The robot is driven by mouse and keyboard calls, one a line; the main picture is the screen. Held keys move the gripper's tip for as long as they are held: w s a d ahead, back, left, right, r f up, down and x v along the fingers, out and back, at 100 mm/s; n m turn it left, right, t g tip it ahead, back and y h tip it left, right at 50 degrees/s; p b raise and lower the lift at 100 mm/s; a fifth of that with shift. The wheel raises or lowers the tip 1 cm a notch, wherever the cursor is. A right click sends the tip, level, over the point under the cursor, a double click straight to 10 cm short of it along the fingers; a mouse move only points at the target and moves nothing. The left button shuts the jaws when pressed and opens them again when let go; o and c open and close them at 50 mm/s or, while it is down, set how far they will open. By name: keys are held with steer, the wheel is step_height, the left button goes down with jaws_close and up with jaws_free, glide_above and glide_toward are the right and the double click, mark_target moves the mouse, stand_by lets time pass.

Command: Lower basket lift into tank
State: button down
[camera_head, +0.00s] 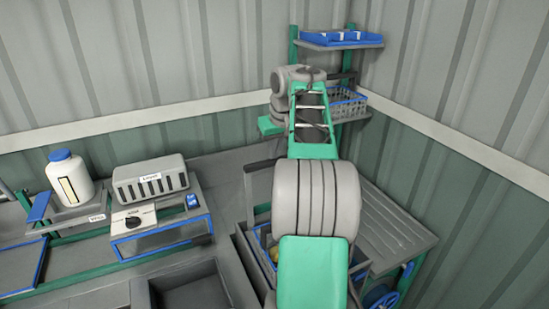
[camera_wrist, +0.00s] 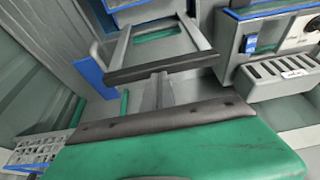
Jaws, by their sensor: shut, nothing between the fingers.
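A grey wire basket with a blue rim (camera_head: 346,97) is at the back in the head view, behind and right of my raised arm. What looks like its mesh (camera_wrist: 35,152) shows at the lower left of the wrist view. The tank is mostly hidden behind my arm; a blue-edged part, perhaps its rim (camera_head: 262,232), shows at the arm's left. In the wrist view my gripper (camera_wrist: 158,82) is shut and empty. Its fingers point toward a dark crossbar on a grey frame (camera_wrist: 160,67); contact cannot be told. My fingertips are hidden in the head view.
A slotted grey box (camera_head: 150,180) and a white bottle with a blue cap (camera_head: 70,178) stand on the left bench. A blue tray shelf (camera_head: 342,38) is above the basket. A ribbed grey bench (camera_head: 392,232) lies right of my arm, near the corrugated walls.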

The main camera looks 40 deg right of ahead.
steer(key=shift+f+b, duration=6.45)
steer(key=shift+f, duration=2.1)
step_height(320, 180, up, 17)
steer(key=p, duration=1.6)
steer(key=shift+f, duration=0.3)
